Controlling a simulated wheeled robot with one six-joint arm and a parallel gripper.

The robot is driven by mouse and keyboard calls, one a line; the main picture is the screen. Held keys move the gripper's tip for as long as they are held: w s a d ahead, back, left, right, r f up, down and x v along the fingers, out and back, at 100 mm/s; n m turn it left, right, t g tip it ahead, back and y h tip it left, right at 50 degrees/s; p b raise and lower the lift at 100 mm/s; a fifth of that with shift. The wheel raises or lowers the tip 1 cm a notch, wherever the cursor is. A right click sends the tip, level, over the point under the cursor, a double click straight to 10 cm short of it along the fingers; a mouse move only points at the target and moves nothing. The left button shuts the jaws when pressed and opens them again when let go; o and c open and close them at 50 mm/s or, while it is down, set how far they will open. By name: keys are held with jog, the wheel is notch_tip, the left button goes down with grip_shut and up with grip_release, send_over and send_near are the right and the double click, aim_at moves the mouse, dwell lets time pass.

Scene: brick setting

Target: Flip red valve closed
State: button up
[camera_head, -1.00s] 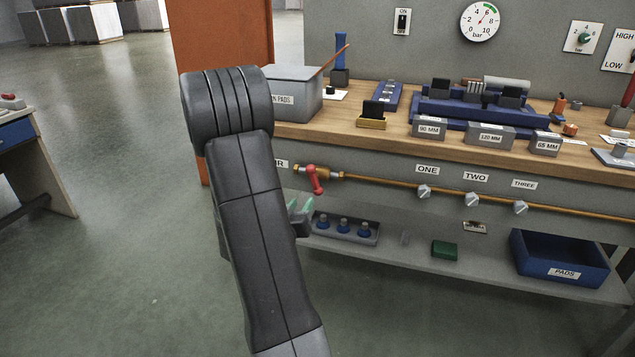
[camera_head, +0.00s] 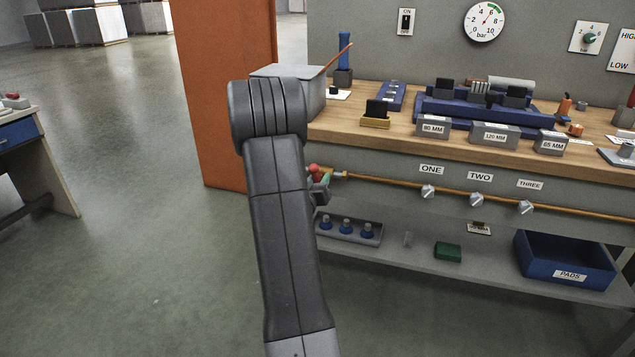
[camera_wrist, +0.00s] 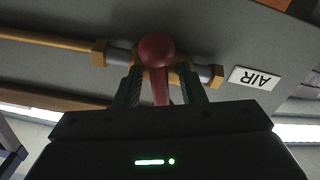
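The red valve (camera_head: 315,170) sits on the copper-coloured pipe under the bench's front edge. In the wrist view the red valve handle (camera_wrist: 155,50) shows a rounded end and a narrower stem running toward my gripper. My gripper (camera_wrist: 163,84) is open, with one green finger on each side of the stem and visible gaps between. In the head view my gripper (camera_head: 320,188) is at the valve, partly behind my arm, and hides the handle's lower part. The AIR label (camera_wrist: 255,78) appears upside down in the wrist view.
The pipe (camera_head: 390,183) runs right past several grey knobs (camera_head: 428,191) labelled ONE, TWO and THREE. The shelf below holds a grey tray with blue-based pieces (camera_head: 348,230), a green block (camera_head: 447,251) and a blue PADS bin (camera_head: 565,262). An orange panel (camera_head: 228,90) stands at left.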

grip_shut()
jog(key=shift+f+m+b, duration=0.25)
jog(key=shift+m+b, duration=0.55)
jog(key=shift+b, duration=0.25)
jog(key=shift+m+b, duration=0.75)
jog(key=shift+m, duration=0.05)
jog(key=shift+r+m, duration=0.2)
jog(key=shift+m, duration=0.1)
grip_release()
jog(key=p+v, duration=0.2)
jog(key=v, duration=1.2)
